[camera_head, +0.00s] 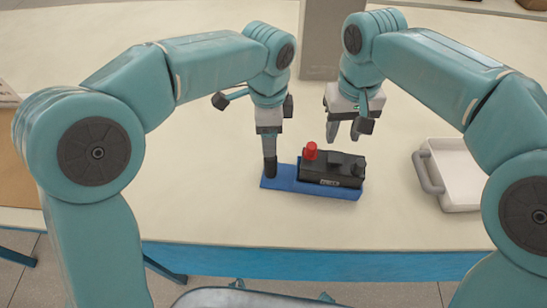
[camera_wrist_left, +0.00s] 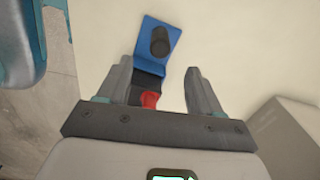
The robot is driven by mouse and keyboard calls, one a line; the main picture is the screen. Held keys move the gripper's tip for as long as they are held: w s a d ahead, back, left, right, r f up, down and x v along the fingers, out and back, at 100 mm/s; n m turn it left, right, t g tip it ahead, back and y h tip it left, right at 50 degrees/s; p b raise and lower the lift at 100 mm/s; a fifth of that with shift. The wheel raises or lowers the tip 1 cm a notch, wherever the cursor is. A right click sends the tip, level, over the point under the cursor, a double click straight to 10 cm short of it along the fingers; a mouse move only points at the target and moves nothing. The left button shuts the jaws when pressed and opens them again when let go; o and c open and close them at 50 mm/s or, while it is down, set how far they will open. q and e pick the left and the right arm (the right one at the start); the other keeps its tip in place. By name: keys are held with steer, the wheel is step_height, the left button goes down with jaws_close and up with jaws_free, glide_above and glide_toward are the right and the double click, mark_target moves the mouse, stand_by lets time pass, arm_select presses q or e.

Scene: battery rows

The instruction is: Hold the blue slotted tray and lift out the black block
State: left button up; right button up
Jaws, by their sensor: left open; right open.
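The blue slotted tray (camera_head: 283,183) lies flat on the table; its bare end shows in the left wrist view (camera_wrist_left: 146,30). The black block (camera_head: 333,171), with a red cap (camera_head: 311,151), sits in its right part. In the left wrist view the red cap (camera_wrist_left: 150,99) shows between the fingers. My left gripper (camera_head: 268,153) points down over the tray's left end, open and empty. Whether it touches the tray cannot be told. My right gripper (camera_head: 344,137) is open and empty, above and behind the block.
A dark upright post (camera_wrist_left: 160,42) stands on the tray's bare end. A white bin (camera_head: 455,174) with a grey handle stands at the right. A grey pillar (camera_head: 320,40) rises behind. The table's front edge is near, with clear table in front of the tray.

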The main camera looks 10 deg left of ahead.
mark_target(270, 161)
arm_select(q)
step_height(270, 161, down, 11)
steer(key=shift+f, duration=0.2)
jaws_close()
steer(key=shift+r, duration=0.1)
stand_by(1.1)
